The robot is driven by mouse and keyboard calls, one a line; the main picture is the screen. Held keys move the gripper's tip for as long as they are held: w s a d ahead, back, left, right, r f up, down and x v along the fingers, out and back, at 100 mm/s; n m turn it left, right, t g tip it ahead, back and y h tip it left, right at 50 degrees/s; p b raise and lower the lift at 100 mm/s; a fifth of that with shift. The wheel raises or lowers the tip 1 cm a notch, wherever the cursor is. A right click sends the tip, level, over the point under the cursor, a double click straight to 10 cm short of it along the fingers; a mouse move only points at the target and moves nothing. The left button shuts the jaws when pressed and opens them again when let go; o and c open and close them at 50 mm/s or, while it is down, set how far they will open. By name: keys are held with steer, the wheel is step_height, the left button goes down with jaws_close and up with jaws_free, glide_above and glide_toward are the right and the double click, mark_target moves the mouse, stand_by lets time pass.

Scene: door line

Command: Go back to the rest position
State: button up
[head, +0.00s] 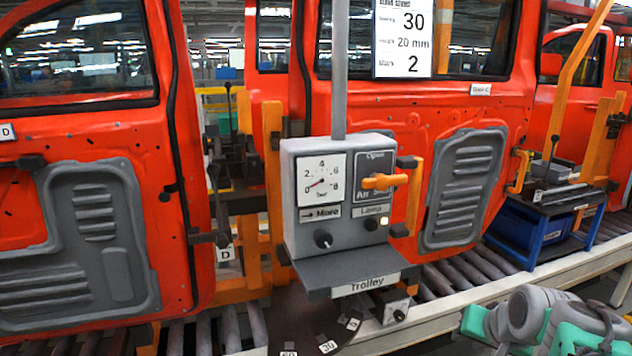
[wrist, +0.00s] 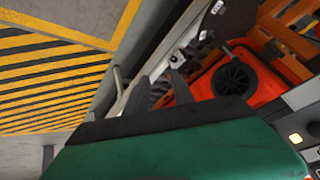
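My gripper (wrist: 158,76) shows in the wrist view as two dark fingers beyond a green body. The fingers stand apart with a gap between them, and I see nothing held there. Beyond them are a pale rail and the striped floor. In the head view, grey and teal parts of my arm are folded at the bottom right. The gripper itself cannot be made out in that view.
A grey control box (head: 302,234) with a gauge, an orange handle (head: 384,181) and a "Trolley" shelf (head: 366,285) stands centre. Red doors (head: 485,104) hang behind it. A blue bin (head: 525,230) sits right. Yellow-striped floor (wrist: 50,85) lies left in the wrist view.

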steer(key=s+a+f+n+g, duration=0.1)
steer(key=s+a+f+g, duration=0.4)
steer(key=s+f, duration=0.5)
steer(key=s+a+r+n+t, duration=0.1)
steer(key=a+r+n, duration=0.3)
steer(key=a, duration=0.6)
steer(key=shift+a+t, duration=0.15)
steer(key=shift+t, duration=0.15)
steer(key=shift+r, duration=0.1)
